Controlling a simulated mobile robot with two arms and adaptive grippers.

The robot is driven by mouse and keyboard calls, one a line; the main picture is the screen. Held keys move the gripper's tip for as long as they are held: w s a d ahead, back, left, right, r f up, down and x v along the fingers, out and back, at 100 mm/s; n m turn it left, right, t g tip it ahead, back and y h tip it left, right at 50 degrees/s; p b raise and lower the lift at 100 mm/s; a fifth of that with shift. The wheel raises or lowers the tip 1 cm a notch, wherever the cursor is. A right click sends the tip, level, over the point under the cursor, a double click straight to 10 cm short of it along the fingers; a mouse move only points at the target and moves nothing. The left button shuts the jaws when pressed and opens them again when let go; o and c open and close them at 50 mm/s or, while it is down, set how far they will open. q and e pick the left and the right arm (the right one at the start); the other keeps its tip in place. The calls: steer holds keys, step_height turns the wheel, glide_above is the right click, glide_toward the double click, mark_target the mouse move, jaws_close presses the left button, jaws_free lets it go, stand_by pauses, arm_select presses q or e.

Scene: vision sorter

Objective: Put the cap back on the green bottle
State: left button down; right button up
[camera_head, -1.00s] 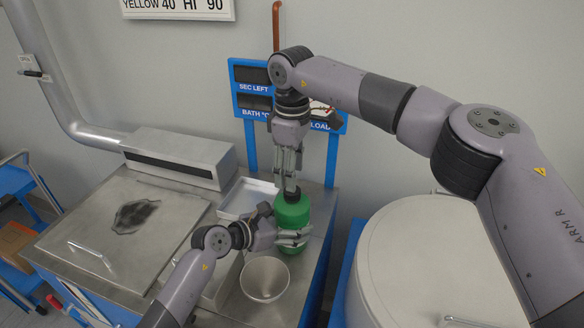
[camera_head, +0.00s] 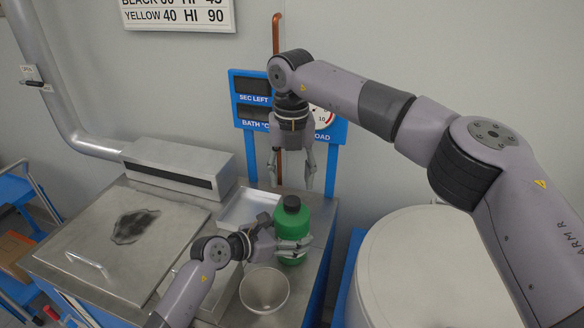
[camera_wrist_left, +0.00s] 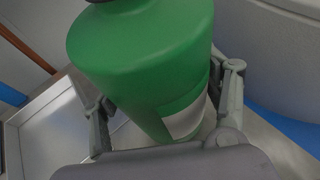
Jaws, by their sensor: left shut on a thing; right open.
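The green bottle (camera_head: 291,222) stands upright on the metal bench, with a black cap (camera_head: 291,203) on its top. My left gripper (camera_head: 293,248) is shut around the lower part of the bottle. In the left wrist view the bottle (camera_wrist_left: 145,55) fills the space between the fingers and shows a pale band near its bottom. The cap is mostly cut off there. My right gripper (camera_head: 291,172) is open and empty, pointing down above the bottle, clear of the cap.
A metal bowl (camera_head: 264,290) stands just in front of the bottle. A shallow tray (camera_head: 236,208) lies behind it to the left. A panel with a gauge and displays (camera_head: 250,98) stands behind my right gripper. A large round lidded drum (camera_head: 420,270) is at the right.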

mark_target(292, 201)
steer(key=n, duration=0.7)
steer(key=shift+r, duration=0.2)
steer(key=n, duration=0.6)
steer(key=shift+r+n, duration=0.2)
steer(key=shift+n, duration=0.1)
steer(key=n, duration=0.6)
steer(key=shift+r, duration=0.2)
steer(key=n, duration=0.7)
steer(key=shift+r, duration=0.2)
steer(key=shift+f, duration=4)
steer(key=shift+c, duration=0.6)
